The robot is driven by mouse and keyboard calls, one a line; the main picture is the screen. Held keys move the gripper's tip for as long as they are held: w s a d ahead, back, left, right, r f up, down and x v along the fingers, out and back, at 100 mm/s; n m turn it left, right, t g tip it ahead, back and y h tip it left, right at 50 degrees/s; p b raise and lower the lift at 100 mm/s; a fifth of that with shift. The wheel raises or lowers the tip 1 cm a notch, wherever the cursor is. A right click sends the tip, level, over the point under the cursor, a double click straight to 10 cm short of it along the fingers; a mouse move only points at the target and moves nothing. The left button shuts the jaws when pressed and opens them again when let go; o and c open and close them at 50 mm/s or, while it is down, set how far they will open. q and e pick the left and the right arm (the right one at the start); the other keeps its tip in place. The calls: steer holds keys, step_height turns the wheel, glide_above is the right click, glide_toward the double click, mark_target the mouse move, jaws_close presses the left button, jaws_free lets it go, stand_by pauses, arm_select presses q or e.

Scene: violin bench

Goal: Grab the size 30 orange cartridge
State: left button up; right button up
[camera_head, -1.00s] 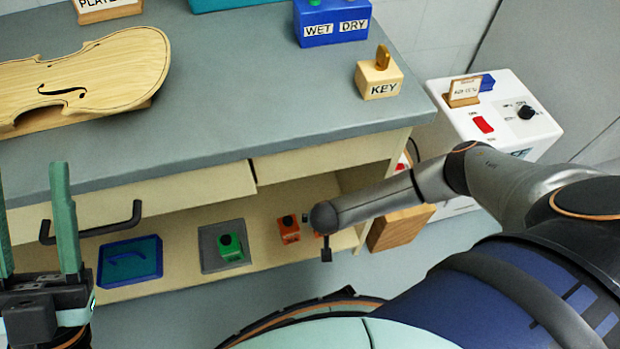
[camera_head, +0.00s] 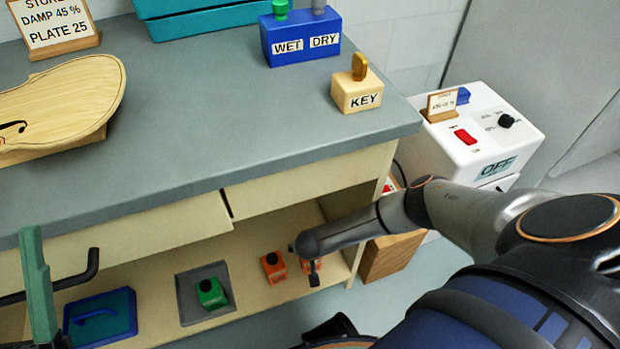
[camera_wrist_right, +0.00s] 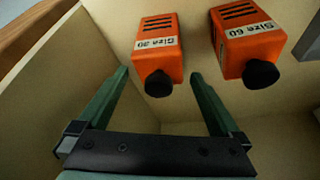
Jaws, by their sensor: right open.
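The size 30 orange cartridge (camera_wrist_right: 156,50) has a black knob and a white label. In the right wrist view my right gripper (camera_wrist_right: 158,74) is open, with one finger on each side of this cartridge's near end; I cannot tell whether they touch. In the head view the cartridge (camera_head: 312,264) is on the lower shelf, partly hidden by my right arm. The size 60 orange cartridge (camera_wrist_right: 248,35) stands beside it, outside the fingers; it also shows in the head view (camera_head: 273,267). One finger of my left gripper (camera_head: 38,285) shows at the left edge, empty.
The shelf (camera_head: 238,268) also holds a green block (camera_head: 210,292) in a grey tray and a blue tray (camera_head: 101,318). The bench top (camera_head: 220,110) overhangs it. A wooden box (camera_head: 392,255) and white machine (camera_head: 478,135) stand at the right. A shelf wall (camera_wrist_right: 55,85) is close to my right gripper.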

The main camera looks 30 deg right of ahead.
steer(key=shift+x, duration=0.95)
steer(key=shift+r, duration=0.1)
jaws_close()
